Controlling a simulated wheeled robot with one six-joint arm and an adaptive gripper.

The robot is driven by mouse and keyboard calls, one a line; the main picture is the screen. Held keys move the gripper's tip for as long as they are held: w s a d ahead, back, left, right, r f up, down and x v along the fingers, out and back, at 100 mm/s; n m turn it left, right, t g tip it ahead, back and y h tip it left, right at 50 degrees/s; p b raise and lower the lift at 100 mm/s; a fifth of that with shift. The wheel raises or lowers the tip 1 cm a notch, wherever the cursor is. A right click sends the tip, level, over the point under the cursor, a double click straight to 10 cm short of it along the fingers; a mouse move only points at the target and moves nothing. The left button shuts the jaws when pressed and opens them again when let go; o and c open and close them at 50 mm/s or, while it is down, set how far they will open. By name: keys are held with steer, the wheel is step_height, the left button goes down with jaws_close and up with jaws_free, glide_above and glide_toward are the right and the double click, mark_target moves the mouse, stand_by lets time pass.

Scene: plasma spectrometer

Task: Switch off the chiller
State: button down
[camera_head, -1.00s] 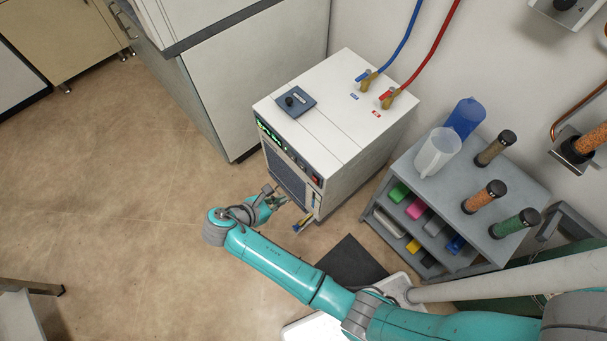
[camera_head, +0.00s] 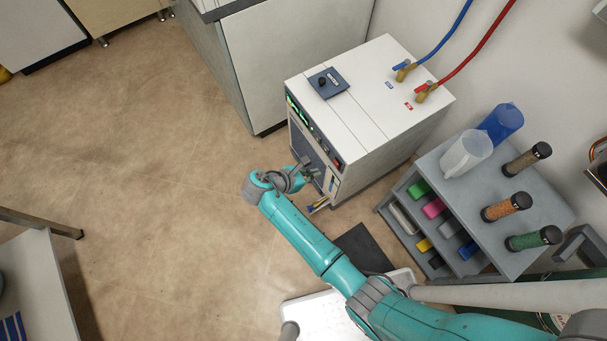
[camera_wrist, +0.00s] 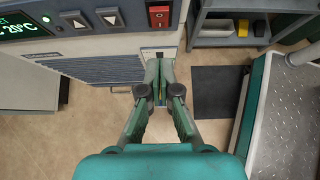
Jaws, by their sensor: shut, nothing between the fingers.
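The chiller (camera_head: 365,95) is a white box with a dark front panel, standing on the floor beside a tall white cabinet. Its front shows a green display (camera_head: 297,110), also seen at the top left of the wrist view (camera_wrist: 22,25) reading about 20°C, and two grey arrow buttons (camera_wrist: 92,19). A red rocker switch (camera_wrist: 159,16) sits at the panel's right end, and shows small in the head view (camera_head: 338,164). My gripper (camera_head: 311,172) is in front of the chiller's front face. In the wrist view its fingers (camera_wrist: 158,65) are closed together and empty, below the red switch.
A grey shelf unit (camera_head: 440,160) with coloured bins, jugs and capped cylinders stands right of the chiller. Blue (camera_head: 440,38) and red (camera_head: 480,50) hoses rise from the chiller's top. A dark mat (camera_head: 362,248) lies on the floor. Open floor lies to the left.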

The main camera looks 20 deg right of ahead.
mark_target(336, 162)
steer(key=shift+w+d+f, duration=0.2)
steer(key=shift+w+d, duration=0.15)
steer(key=shift+d, duration=0.6)
steer(key=shift+w+d+f, duration=0.15)
steer(key=shift+w+d, duration=0.15)
steer(key=shift+d, duration=0.7)
steer(key=shift+w+d+f, duration=0.2)
steer(key=shift+w+d, duration=0.15)
steer(key=shift+d, duration=0.6)
steer(key=shift+d+r, duration=0.1)
steer(key=shift+d, duration=0.2)
steer(key=shift+r, duration=0.15)
steer(key=shift+r, duration=0.65)
steer(key=shift+a, duration=0.1)
